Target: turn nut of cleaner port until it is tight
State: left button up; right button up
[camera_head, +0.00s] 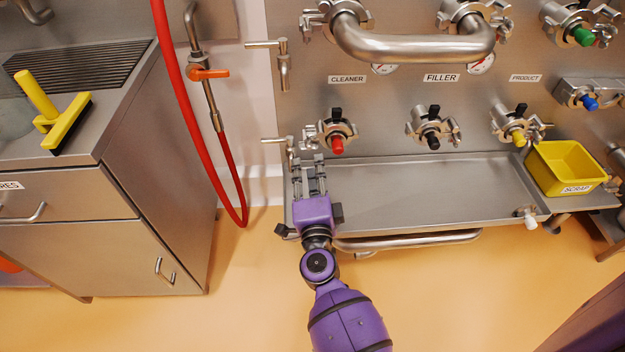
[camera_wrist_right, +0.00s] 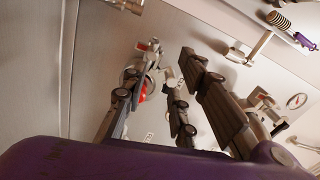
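The cleaner port (camera_head: 337,131) is a steel clamped fitting with a red plug, below the CLEANER label (camera_head: 347,79) on the wall panel. Its clamp and nut (camera_head: 308,137) show small at the left side. My right gripper (camera_head: 311,164) is just below and left of the port, fingers pointing up at the panel. In the right wrist view its fingers (camera_wrist_right: 157,82) are spread, and the port (camera_wrist_right: 138,77) with its red plug shows beyond and between them. I cannot tell whether a finger touches the nut; it is partly hidden there. My left gripper is not in view.
A steel tray shelf (camera_head: 430,195) runs below the ports, with a yellow scrap bin (camera_head: 567,167) at its right. The black-plugged filler port (camera_head: 433,128) is to the right. A red hose (camera_head: 185,105) and a steel cabinet (camera_head: 80,210) are left.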

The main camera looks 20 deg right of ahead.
aim_at(309, 149)
jog(key=w+d, duration=0.1)
jog(key=w, duration=0.1)
jog(key=w+m, duration=0.1)
jog(key=w, duration=0.2)
jog(key=w+d+m, duration=0.1)
jog(key=w, duration=0.2)
jog(key=shift+w+d+f, duration=0.25)
jog(key=shift+d+f, duration=0.1)
jog(key=shift+f, duration=0.05)
jog(key=shift+c, duration=0.4)
grip_shut()
